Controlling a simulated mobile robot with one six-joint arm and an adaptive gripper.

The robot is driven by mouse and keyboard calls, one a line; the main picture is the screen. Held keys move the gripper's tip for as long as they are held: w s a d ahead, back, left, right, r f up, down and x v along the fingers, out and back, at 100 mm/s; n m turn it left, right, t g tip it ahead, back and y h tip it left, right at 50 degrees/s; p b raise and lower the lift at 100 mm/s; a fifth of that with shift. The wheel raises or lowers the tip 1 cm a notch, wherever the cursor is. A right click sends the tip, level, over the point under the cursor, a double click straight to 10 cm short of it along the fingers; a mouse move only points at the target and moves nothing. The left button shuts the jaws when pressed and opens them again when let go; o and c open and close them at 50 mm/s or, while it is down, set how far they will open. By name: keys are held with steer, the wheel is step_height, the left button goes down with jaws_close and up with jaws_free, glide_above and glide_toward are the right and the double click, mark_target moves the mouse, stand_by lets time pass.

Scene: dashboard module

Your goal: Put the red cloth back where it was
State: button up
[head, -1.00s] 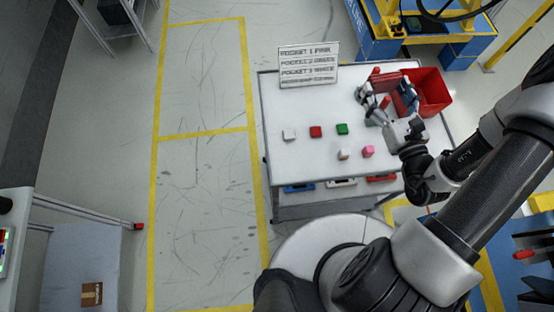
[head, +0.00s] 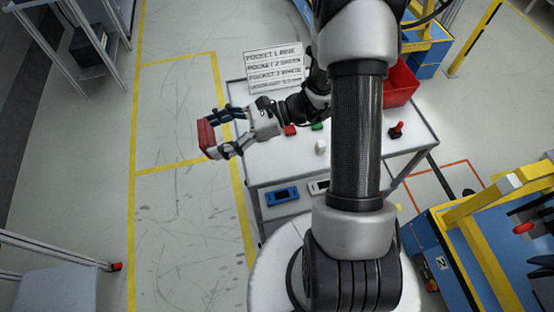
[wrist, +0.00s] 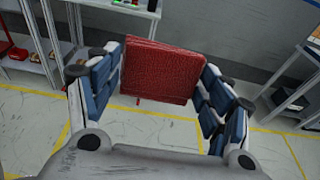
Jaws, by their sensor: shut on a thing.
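My gripper (head: 219,134) is shut on the red cloth (head: 207,137), a folded red block in the head view. It holds the cloth in the air off the left side of the white table, over the floor. In the wrist view the red cloth (wrist: 160,71) sits between the blue-padded fingers of my gripper (wrist: 160,92), its broad face toward the camera.
The white table (head: 408,128) bears a sign (head: 274,70), a red bin (head: 401,82), small cubes and a black stand with a red knob (head: 396,130). My arm hides its middle. Shelves (wrist: 43,40) stand beyond the floor in the wrist view. The yellow-lined floor (head: 180,200) is clear.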

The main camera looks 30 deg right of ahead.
steer(key=s+f+n+g+h, duration=0.1)
steer(key=s+n+g+h, duration=0.3)
steer(key=s+n+g, duration=0.15)
step_height(320, 180, up, 7)
steer(key=n+t+h+p, duration=0.1)
steer(key=n+h+p, duration=0.2)
steer(key=n+h, duration=0.9)
glide_above(282, 160)
steer(key=shift+d+f+n+y, duration=0.15)
steer(key=shift+n+y, duration=0.1)
steer(key=shift+y, duration=0.25)
step_height(282, 160, down, 20)
steer(key=b, duration=0.6)
steer(key=shift+b, duration=0.3)
steer(key=shift+c, duration=0.4)
steer(key=shift+r, duration=0.25)
steer(key=o, duration=1)
steer(key=shift+r, duration=0.1)
